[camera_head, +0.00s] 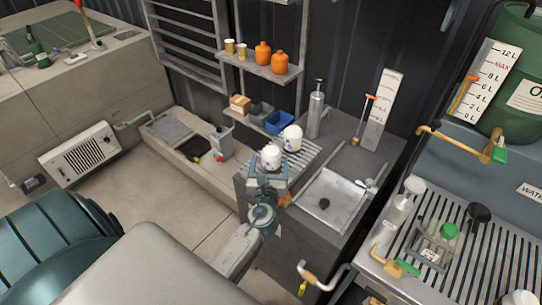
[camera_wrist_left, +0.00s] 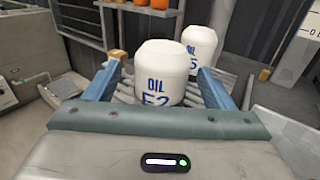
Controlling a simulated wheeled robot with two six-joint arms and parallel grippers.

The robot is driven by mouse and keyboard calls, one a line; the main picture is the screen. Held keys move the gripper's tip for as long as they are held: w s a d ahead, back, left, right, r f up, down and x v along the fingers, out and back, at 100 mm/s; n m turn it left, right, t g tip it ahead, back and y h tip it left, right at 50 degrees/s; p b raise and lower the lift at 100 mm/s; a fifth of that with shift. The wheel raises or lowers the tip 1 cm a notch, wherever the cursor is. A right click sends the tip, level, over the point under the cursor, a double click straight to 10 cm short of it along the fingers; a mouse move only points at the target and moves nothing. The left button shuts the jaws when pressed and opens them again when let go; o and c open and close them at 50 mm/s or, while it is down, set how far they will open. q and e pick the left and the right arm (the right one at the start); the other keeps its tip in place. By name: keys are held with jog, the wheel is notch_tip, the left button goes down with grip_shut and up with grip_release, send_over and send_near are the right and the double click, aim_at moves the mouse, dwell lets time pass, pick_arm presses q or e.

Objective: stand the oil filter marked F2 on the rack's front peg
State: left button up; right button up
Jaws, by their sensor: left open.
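The white oil filter F2 (camera_wrist_left: 160,70), a rounded can with blue lettering, stands upright between the fingers of my left gripper (camera_wrist_left: 163,66). In the head view filter F2 (camera_head: 271,156) shows just beyond the gripper (camera_head: 269,174). The gripper is open, with one blue finger on each side of the filter; I cannot tell whether either touches it. A second white filter (camera_head: 292,138), marked partly with a 5, stands close behind; it also shows in the left wrist view (camera_wrist_left: 200,45). Both are at the slatted rack (camera_head: 314,153). I cannot make out its front peg.
A sink basin (camera_head: 332,196) lies right of the rack. A grey pump bottle (camera_head: 316,112) stands behind. A shelf (camera_head: 262,66) with orange jars hangs above, and a blue bin (camera_head: 280,122) sits on the lower shelf. The floor at left (camera_head: 185,200) is clear.

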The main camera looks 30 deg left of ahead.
pick_arm(q)
jog(key=b+v, duration=0.1)
jog(key=v, duration=0.5)
jog(key=shift+s+d+b, duration=0.25)
jog(key=shift+s+b, duration=0.05)
jog(key=shift+s, duration=0.05)
